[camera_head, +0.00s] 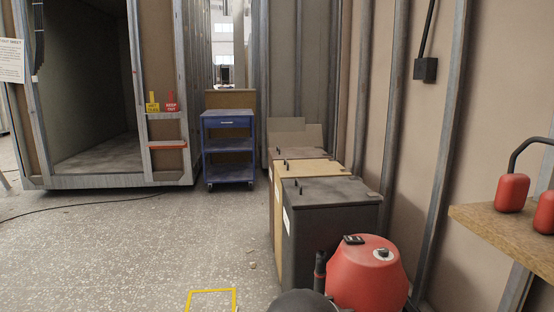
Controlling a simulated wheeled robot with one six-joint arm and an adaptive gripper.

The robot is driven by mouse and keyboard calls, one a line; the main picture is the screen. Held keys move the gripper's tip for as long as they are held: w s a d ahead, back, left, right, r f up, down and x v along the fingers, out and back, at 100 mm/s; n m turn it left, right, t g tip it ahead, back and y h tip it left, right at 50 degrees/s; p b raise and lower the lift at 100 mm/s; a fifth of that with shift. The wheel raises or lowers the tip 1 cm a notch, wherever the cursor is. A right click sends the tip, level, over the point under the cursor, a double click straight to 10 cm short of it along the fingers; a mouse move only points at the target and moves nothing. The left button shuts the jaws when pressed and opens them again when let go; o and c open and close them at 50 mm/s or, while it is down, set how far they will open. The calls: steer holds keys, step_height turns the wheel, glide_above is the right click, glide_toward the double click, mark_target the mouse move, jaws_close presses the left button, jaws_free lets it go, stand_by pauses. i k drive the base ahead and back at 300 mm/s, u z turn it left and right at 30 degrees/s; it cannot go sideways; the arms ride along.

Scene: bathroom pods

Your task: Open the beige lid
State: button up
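Three lidded bins stand in a row along the right wall. The beige lid (315,168) is on the middle bin and lies flat, looking shut, with a small dark handle near its left edge. The dark grey lid (335,191) of the nearest bin lies flat in front of it. A brownish lid (305,153) lies behind it. The beige bin's front (278,208) shows only as a narrow strip; the grey bin hides much of its side. My gripper does not show clearly anywhere, so its state is not visible.
A red rounded machine (366,278) with a black knob stands close in front of the grey bin. A dark rounded shape (303,302) is at the bottom edge. A wooden shelf (505,236) juts in at right. A blue cart (228,147) stands farther back.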

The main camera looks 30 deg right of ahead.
mark_target(314, 168)
steer(key=u, duration=0.3)
steer(key=i, duration=1.9)
steer(key=z, duration=0.5)
steer(key=i, duration=1.5)
steer(key=z, duration=1.1)
